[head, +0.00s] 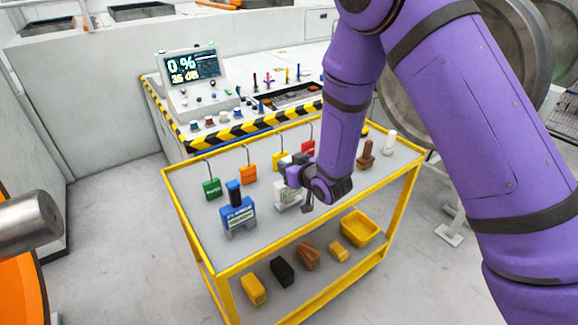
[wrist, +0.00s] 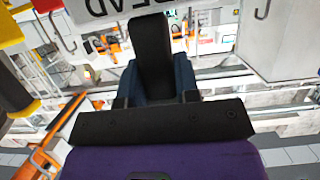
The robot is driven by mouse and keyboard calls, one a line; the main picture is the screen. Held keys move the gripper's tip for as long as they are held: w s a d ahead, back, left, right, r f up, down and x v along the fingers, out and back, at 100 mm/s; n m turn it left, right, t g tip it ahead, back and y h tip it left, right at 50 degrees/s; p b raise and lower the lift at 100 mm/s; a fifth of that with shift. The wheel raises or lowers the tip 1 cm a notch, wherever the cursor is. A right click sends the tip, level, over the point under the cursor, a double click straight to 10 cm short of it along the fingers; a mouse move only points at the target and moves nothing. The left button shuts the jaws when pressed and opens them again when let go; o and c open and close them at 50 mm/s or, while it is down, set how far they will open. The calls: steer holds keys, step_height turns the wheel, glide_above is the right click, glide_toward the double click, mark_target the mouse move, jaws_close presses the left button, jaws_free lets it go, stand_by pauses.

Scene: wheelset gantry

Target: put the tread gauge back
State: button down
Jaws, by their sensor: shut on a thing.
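The tread gauge (head: 287,196) is a pale block with lettering on its face. It hangs under my gripper (head: 299,176), at the middle of the yellow-framed cart's grey top (head: 262,222). My gripper is shut on its upper part. The grip itself is mostly hidden by my wrist, and I cannot tell whether the gauge touches the cart top.
A blue gauge (head: 238,214) with a dark handle stands to the left. Green (head: 211,188), orange (head: 248,175) and red (head: 308,147) tags stand behind. A brown piece (head: 366,156) and a white one (head: 389,143) are at right. The lower shelf holds several blocks and a yellow bin (head: 360,228).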

steer(key=shift+f, duration=0.1)
steer(key=c, duration=0.8)
jaws_free()
steer(key=shift+c, duration=0.2)
